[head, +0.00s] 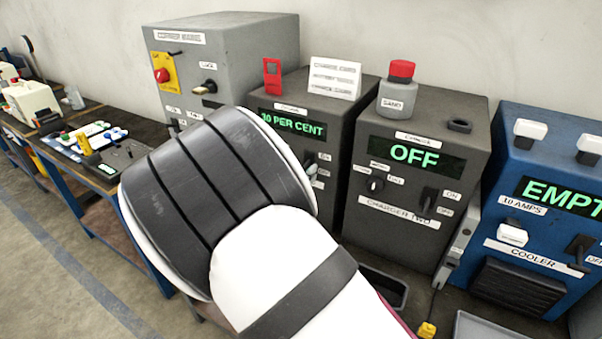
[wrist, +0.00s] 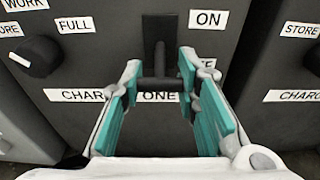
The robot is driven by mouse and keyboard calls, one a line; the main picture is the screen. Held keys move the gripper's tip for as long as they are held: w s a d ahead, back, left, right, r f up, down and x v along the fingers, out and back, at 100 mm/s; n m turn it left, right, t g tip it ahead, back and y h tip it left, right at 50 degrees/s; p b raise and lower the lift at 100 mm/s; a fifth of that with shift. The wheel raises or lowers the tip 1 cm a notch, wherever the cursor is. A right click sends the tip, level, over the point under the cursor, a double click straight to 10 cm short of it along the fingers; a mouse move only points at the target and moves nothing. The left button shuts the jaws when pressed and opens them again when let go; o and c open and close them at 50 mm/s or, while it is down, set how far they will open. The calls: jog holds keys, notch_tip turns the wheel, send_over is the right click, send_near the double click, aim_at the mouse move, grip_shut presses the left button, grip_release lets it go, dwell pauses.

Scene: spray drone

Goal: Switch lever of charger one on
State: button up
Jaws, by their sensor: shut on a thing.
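Charger one is the dark grey box whose green display (head: 292,126) reads 30 PER CENT in the head view. In the wrist view its lever (wrist: 160,60) is a black arm hanging down to a crossbar, low beside a mostly covered label. The ON label (wrist: 207,18) is above and to the right. My gripper (wrist: 160,66) has its teal-padded fingers on either side of the lever's crossbar, shut on it. In the head view my arm hides most of the gripper and the lever.
Charger two (head: 415,155), showing OFF, stands close on the right, with the blue cooler (head: 540,200) beyond it. A selector knob (wrist: 38,56) is left of the lever. A white sign (head: 335,78) and a red-capped sand bottle (head: 398,90) stand on top.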

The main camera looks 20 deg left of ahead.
notch_tip(320, 180, up, 2)
jog(key=g+p, duration=0.2)
jog(key=g, duration=0.2)
jog(key=shift+s, duration=0.15)
jog(key=shift+r+g+y, duration=0.15)
jog(key=shift+r+g, duration=0.15)
jog(key=shift+g, duration=0.75)
jog(key=shift+r+g+y, duration=0.15)
jog(key=shift+r+g, duration=0.1)
jog(key=shift+g, duration=0.8)
jog(key=o, duration=1.2)
jog(key=shift+r, duration=0.1)
jog(key=v, duration=1.1)
jog(key=shift+r, duration=0.5)
